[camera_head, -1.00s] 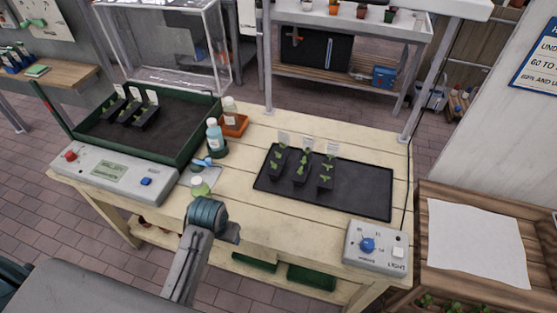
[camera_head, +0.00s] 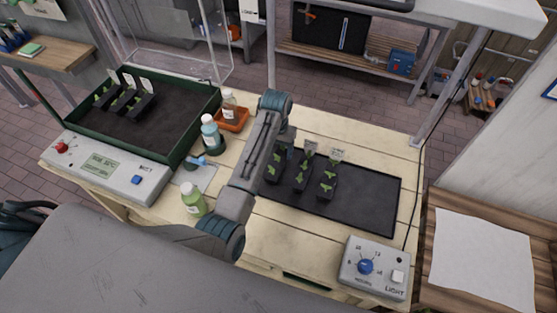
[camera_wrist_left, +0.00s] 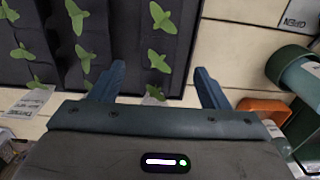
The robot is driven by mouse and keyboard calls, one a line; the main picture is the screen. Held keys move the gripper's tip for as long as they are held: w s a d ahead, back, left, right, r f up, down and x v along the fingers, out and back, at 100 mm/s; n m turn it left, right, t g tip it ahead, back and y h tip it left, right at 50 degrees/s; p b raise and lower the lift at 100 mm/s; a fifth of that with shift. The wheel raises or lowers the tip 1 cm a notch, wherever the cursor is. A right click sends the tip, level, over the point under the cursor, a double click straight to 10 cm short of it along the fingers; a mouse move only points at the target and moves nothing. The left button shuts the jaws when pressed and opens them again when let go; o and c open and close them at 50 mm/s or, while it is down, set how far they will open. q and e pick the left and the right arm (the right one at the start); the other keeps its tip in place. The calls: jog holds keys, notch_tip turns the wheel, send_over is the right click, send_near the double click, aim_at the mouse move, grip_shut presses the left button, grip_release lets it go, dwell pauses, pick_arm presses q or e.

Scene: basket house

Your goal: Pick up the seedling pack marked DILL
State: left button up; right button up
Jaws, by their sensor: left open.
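Three dark seedling packs with green sprouts and white tags stand in a row on the black mat (camera_head: 365,205): a left one (camera_head: 275,168), a middle one (camera_head: 303,176) and a right one (camera_head: 327,184). Three more packs (camera_head: 125,100) sit in the green-walled tray (camera_head: 190,135). My left gripper (camera_wrist_left: 158,85) is open and empty. In the left wrist view its fingers straddle the tag end of the pack (camera_wrist_left: 158,35) that is leftmost in the head view. My right gripper is not in view.
Bottles (camera_head: 212,133) and an orange tray (camera_head: 236,120) stand left of my arm. A green bottle (camera_head: 193,200) is close to my forearm. A light control box (camera_head: 375,268) sits at the front right corner. The mat's right part is clear.

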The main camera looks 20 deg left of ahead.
aim_at(278, 161)
pick_arm(q)
jog(key=shift+f, duration=0.85)
jog(key=f+p, duration=0.2)
jog(key=shift+w+d+f, duration=0.1)
jog(key=shift+w+f, duration=0.25)
jog(key=shift+f, duration=0.05)
notch_tip(278, 161, down, 2)
jog(key=shift+s+f+p, duration=0.1)
jog(key=shift+p, duration=0.3)
jog(key=shift+f, duration=0.4)
jog(key=c, duration=1)
jog(key=shift+c, duration=0.6)
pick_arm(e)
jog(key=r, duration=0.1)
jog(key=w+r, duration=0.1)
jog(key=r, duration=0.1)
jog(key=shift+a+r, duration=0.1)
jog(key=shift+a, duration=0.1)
pick_arm(q)
jog(key=shift+r, duration=0.1)
